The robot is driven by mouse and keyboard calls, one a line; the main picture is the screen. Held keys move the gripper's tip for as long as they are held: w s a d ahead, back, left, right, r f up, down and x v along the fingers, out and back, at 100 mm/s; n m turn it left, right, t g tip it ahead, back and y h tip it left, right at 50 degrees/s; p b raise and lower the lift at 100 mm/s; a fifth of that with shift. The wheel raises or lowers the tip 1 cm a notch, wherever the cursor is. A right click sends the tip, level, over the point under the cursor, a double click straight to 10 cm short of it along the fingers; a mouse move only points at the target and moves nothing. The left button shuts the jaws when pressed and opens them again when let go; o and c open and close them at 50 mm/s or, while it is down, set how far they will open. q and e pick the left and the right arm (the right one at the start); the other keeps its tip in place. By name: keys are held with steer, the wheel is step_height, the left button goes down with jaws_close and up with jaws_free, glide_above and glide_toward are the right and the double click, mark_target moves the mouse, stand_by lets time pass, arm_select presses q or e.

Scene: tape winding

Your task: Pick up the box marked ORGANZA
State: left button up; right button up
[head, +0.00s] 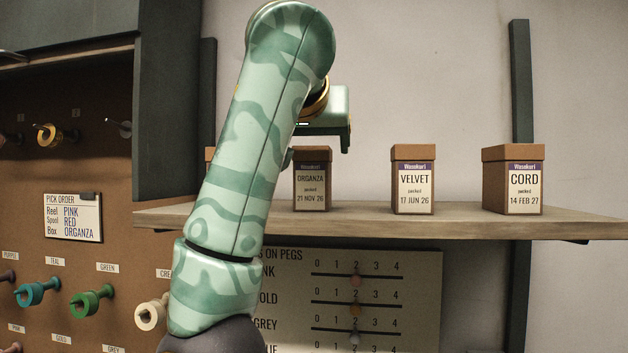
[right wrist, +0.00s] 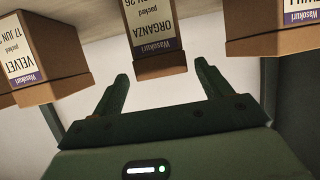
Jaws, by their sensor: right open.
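The box marked ORGANZA (head: 312,187) is brown with a lid and a white label, and stands upright on the wooden shelf (head: 460,225). My right arm hides the area just left of it. My right gripper (head: 318,148) is open near the top of this box. In the right wrist view, the picture is upside down and the ORGANZA box (right wrist: 155,40) lies just beyond the gap between the open fingers (right wrist: 163,75), with nothing held. My left gripper is not in view.
The VELVET box (head: 413,180) and CORD box (head: 513,180) stand to the right on the shelf. Another box (head: 209,154) is mostly hidden behind my arm; the right wrist view shows a neighbour (right wrist: 275,28). A pegboard with spools (head: 92,301) and an order card (head: 73,217) is at left.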

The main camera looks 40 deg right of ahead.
steer(key=x, duration=0.5)
steer(key=shift+w+d, duration=0.15)
steer(key=shift+w, duration=0.15)
steer(key=shift+s, duration=0.1)
steer(key=shift+a, duration=0.25)
steer(key=c, duration=1.1)
